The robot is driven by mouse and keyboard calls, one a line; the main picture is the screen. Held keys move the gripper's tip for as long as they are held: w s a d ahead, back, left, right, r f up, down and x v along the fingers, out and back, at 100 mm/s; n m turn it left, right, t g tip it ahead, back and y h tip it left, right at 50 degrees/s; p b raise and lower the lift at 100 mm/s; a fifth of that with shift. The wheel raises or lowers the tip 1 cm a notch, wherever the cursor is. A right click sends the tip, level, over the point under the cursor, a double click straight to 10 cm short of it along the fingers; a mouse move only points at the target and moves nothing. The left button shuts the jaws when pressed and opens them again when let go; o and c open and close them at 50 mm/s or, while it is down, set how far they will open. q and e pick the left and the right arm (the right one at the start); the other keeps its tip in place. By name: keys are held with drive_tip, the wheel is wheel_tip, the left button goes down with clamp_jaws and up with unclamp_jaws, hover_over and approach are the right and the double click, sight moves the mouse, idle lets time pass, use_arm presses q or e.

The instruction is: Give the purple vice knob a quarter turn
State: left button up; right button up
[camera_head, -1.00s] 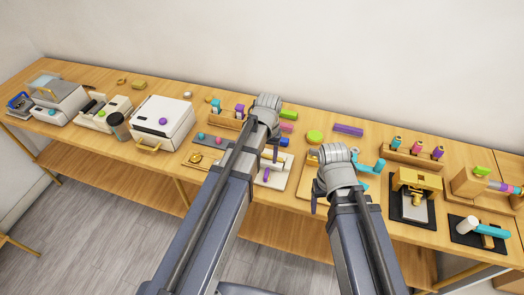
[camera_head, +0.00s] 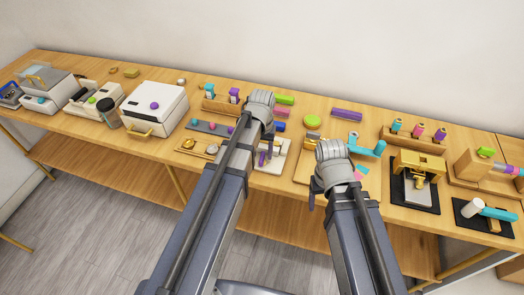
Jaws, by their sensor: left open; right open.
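A purple part (camera_head: 262,158) stands on a small white device (camera_head: 272,166), partly hidden behind my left arm. Another purple part (camera_head: 507,169) sits between the wooden block (camera_head: 476,164) and a cyan end piece at the right edge. I cannot tell for sure which one is the vice knob. My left gripper (camera_head: 269,146) is open at mid-bench, close to the white device in the picture; contact cannot be made out. My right gripper (camera_head: 313,196) is open and empty near the bench's front edge. Both grippers are small and partly hidden by my arms.
The wooden bench (camera_head: 155,65) is crowded. A white box (camera_head: 160,125) with a purple button stands left. A gold press (camera_head: 420,163) on a black mat and a cyan-handled hammer (camera_head: 494,213) lie right. A bottle rack (camera_head: 412,143) stands behind. The wall closes the back.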

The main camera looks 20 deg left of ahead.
use_arm(q)
drive_tip(key=shift+f, duration=0.6)
use_arm(e)
drive_tip(key=shift+f, duration=0.6)
use_arm(q)
clamp_jaws()
drive_tip(key=c, duration=0.7)
unclamp_jaws()
clamp_jaws()
